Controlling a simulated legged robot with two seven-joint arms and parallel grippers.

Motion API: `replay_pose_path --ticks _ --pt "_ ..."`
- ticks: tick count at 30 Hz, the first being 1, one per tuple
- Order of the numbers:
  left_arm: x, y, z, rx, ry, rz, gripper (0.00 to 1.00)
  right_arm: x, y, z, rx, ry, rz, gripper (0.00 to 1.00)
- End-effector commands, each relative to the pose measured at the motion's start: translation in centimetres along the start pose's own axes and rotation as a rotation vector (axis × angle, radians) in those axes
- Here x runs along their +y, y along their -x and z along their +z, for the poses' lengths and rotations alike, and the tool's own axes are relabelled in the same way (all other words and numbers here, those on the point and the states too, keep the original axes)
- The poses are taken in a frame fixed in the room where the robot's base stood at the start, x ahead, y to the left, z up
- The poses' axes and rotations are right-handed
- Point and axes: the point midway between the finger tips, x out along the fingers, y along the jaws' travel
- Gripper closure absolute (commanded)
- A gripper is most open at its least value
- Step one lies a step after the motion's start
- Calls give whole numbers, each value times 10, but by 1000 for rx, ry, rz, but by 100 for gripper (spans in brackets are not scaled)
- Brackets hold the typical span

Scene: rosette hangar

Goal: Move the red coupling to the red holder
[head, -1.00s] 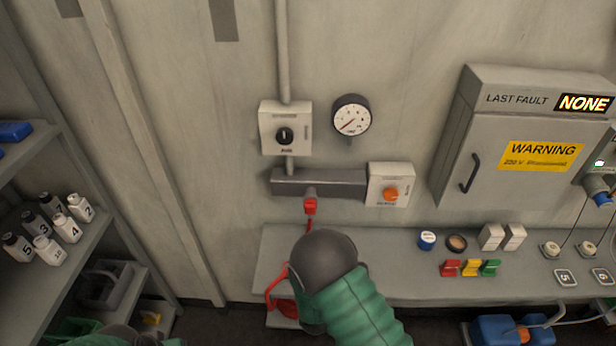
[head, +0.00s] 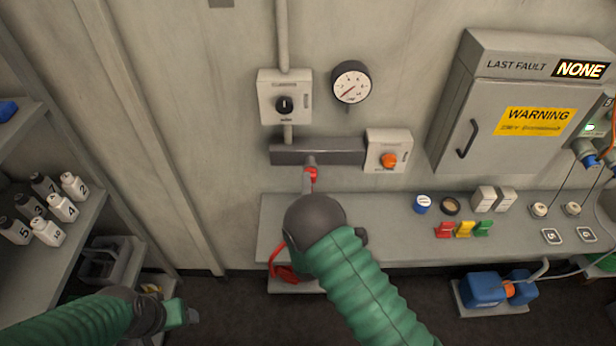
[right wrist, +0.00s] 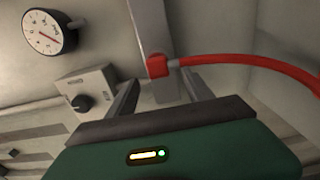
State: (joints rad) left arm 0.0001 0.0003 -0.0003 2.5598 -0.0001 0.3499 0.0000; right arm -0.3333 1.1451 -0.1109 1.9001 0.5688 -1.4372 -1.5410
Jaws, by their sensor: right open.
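The red coupling (head: 311,174) sits at the dark grey wall bar, below a grey stub, with its red hose attached. In the right wrist view the coupling (right wrist: 158,66) shows just ahead of and between the fingertips. My right gripper (right wrist: 160,90) is open around empty space, one finger on each side. In the head view a grey finger of it shows just below the coupling, and my arm hides part of the hose. My left gripper (head: 190,314) hangs low at the left, away from the coupling; its finger gap is unclear. I cannot identify a red holder with certainty.
The red hose (head: 278,262) loops beside the bench's left end. The bench (head: 385,228) carries red, yellow and green blocks (head: 463,229). A switch box (head: 284,97), a gauge (head: 350,82) and an orange-knob box (head: 388,150) surround the bar. Bottle shelves (head: 75,240) stand left.

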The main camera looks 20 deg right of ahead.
Motion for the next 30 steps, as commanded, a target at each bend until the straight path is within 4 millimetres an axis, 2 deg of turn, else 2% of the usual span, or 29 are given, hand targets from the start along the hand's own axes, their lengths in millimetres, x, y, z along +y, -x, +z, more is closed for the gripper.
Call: replay_pose_path --ticks 3,9,21,30 --pt "0 -12 3 0 0 0 34 -4 -18 5 -2 -4 1 40" --pt "0 -20 5 0 0 0 34 -4 -39 11 -3 -8 -3 40" --pt "0 -19 5 0 -1 0 34 0 -39 2 -1 0 -2 40" --pt "0 -22 5 0 0 0 34 -3 -41 5 -1 -2 -3 40"
